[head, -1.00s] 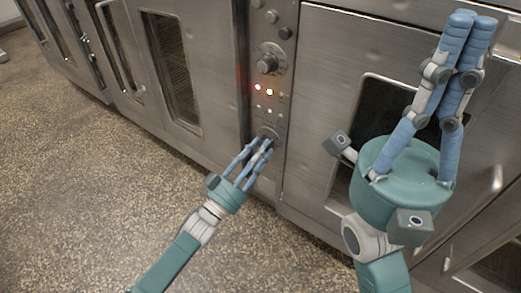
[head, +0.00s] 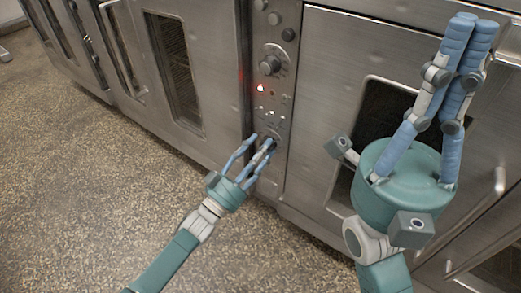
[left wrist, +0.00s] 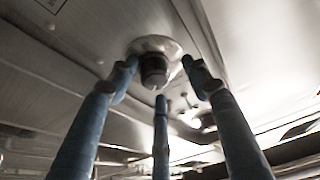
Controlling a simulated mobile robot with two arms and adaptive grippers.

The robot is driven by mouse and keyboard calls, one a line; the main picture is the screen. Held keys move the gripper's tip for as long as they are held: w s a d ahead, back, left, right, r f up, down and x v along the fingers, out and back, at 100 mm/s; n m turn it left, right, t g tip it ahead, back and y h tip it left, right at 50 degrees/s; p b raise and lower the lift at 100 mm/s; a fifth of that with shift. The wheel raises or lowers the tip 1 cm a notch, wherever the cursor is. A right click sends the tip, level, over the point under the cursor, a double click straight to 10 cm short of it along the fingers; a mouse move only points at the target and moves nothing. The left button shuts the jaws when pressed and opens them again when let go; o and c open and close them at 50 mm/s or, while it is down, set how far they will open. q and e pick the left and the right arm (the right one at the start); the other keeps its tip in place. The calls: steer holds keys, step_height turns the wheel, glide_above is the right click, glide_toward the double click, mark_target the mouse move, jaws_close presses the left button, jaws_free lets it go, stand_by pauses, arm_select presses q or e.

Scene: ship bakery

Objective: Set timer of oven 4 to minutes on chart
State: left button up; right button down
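The oven control panel (head: 276,50) is a narrow steel strip between two oven doors. Its lower dial (head: 272,137) is partly hidden behind my left fingers. My left gripper (head: 262,146) is open, with its fingers spread around that dial. In the left wrist view the dark dial (left wrist: 154,70) on its round pale base sits between the blue fingertips, with visible gaps. My right gripper (head: 470,22) is shut and empty, fingers pointing up, in front of the right oven door. No chart or readable oven number shows.
A larger knob (head: 270,64) and small buttons sit higher on the panel. A red light (head: 261,88) glows below that knob. Oven doors (head: 180,75) with handles flank the panel. The speckled floor (head: 90,180) is clear at left.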

arm_select(q)
steer(key=shift+d, duration=0.1)
steer(key=v, duration=1.2)
